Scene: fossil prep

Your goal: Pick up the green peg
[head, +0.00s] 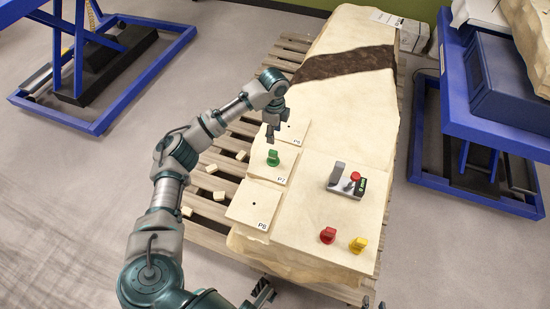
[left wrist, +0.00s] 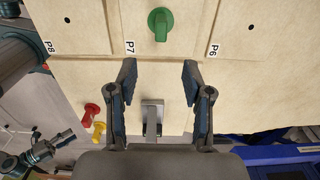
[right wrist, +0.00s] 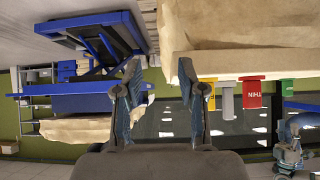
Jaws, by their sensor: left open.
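The green peg (head: 273,158) stands upright on the pale square board marked P7 (head: 282,173). In the left wrist view the green peg (left wrist: 160,22) shows at the top, beyond the fingertips. My left gripper (head: 272,132) hangs near the far side of the peg, above the boards, apart from it. Its fingers (left wrist: 159,68) are spread with nothing between them. My right gripper (right wrist: 160,66) is open and empty in its own wrist view, away from the peg.
A red peg (head: 327,235) and a yellow peg (head: 358,245) stand on the near part of the pale slab. A grey device with a red button (head: 346,182) sits right of P7. Board P8 (head: 253,203) is nearer, P6 (head: 294,132) farther. Small blocks (head: 212,168) lie on the pallet.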

